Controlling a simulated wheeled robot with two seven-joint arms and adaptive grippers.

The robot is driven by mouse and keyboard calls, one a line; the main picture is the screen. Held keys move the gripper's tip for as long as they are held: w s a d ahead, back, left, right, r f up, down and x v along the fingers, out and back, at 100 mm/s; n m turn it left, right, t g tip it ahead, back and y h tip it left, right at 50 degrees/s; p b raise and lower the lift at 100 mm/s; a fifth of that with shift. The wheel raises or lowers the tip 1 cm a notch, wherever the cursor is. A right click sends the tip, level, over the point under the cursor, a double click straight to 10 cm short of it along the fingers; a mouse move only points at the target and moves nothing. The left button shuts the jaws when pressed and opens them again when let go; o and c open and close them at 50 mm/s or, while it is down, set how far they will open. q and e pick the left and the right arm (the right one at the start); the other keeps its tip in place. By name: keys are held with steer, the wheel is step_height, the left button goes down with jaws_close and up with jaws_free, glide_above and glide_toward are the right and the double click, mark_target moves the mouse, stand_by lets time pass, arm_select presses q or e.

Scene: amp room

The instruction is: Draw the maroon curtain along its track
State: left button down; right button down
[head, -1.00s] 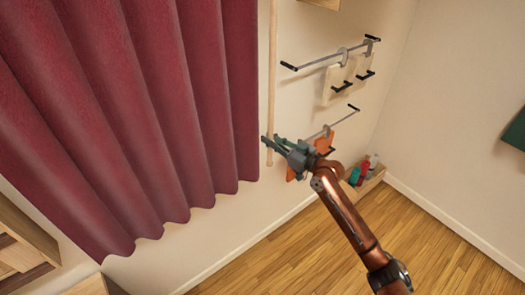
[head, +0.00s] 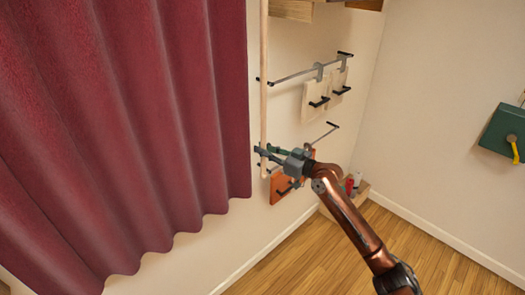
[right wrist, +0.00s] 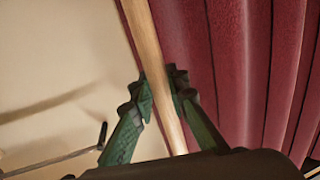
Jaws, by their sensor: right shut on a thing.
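The maroon curtain (head: 120,130) hangs in folds across the left of the head view and also shows at the right of the right wrist view (right wrist: 240,60). A pale wooden rod (head: 264,80) hangs upright beside the curtain's right edge. My right gripper (head: 262,160) is shut on the rod near its lower end. In the right wrist view the rod (right wrist: 150,50) passes between the two green fingers. The curtain's track is out of view above. My left gripper is not in view.
Wall rails (head: 305,72) with hanging pale boards (head: 316,100) are right of the rod. An orange board (head: 287,187) hangs behind my right gripper. A green box (head: 503,131) is on the right wall. Wooden floor (head: 400,240) is clear at lower right.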

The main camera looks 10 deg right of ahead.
steer(key=c, duration=1.9)
jaws_free()
steer(key=shift+w+d, duration=0.25)
steer(key=shift+d, duration=0.15)
steer(key=shift+s+a, duration=0.1)
steer(key=v, duration=1.2)
